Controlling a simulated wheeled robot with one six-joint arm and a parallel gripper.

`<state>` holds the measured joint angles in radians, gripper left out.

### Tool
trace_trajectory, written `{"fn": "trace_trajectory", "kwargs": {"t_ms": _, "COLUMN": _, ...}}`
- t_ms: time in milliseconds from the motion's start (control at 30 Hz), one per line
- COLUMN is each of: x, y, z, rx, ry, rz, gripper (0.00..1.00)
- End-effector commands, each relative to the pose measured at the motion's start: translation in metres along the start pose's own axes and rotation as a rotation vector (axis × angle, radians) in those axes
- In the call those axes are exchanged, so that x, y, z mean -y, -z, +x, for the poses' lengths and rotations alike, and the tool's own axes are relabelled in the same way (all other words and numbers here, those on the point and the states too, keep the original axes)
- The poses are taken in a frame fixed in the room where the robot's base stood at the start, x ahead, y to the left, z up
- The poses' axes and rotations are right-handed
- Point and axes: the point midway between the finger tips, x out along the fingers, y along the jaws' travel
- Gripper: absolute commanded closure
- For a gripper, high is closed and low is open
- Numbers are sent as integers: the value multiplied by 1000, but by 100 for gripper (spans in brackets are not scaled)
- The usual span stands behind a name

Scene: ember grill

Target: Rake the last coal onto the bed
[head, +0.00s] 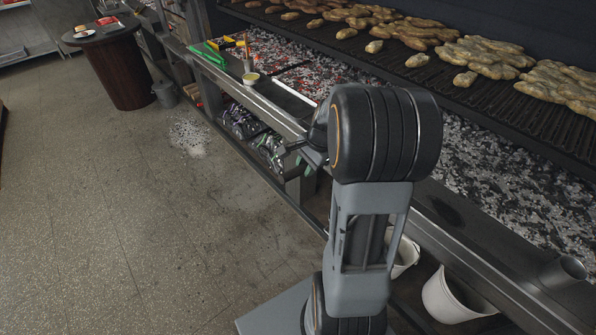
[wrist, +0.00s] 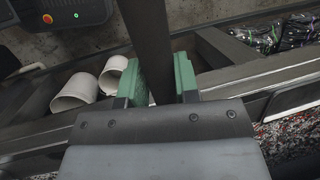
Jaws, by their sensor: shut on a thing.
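My gripper (wrist: 160,80) has green pads that are closed on a long dark bar (wrist: 150,30), which looks like a tool handle. The bar runs out of the top of the wrist view, and its far end is hidden. In the head view my gripper (head: 301,160) is largely behind my arm, beside the grill's front ledge. The coal bed (head: 500,170) is a long trough of grey and black coals. Its far left part (head: 275,52) glows red in places. I cannot pick out a single separate coal.
A grate (head: 545,122) with several browned pieces of food lies above the bed. A small cup (head: 251,79) stands on the ledge. White buckets (head: 455,298) and dark bags (head: 240,120) sit below it. A round table (head: 125,70) stands far left; the floor (head: 130,220) is mostly clear.

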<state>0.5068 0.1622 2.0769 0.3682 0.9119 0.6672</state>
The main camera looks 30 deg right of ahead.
Motion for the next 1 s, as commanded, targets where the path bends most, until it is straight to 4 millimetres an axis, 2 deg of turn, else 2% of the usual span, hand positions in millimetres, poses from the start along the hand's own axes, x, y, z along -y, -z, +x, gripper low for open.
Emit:
{"fn": "trace_trajectory", "kwargs": {"t_ms": 333, "x": 2, "y": 38, "z": -10, "rx": -2, "ry": 2, "rz": 0, "gripper": 100}}
{"fn": "trace_trajectory", "kwargs": {"t_ms": 400, "x": 3, "y": 26, "z": -15, "rx": -1, "ry": 1, "rz": -4, "gripper": 100}}
{"fn": "trace_trajectory", "kwargs": {"t_ms": 600, "x": 5, "y": 7, "z": -21, "rx": -2, "ry": 2, "rz": -4, "gripper": 100}}
{"fn": "trace_trajectory", "kwargs": {"t_ms": 1000, "x": 6, "y": -13, "z": -28, "rx": -2, "ry": 2, "rz": -2, "gripper": 100}}
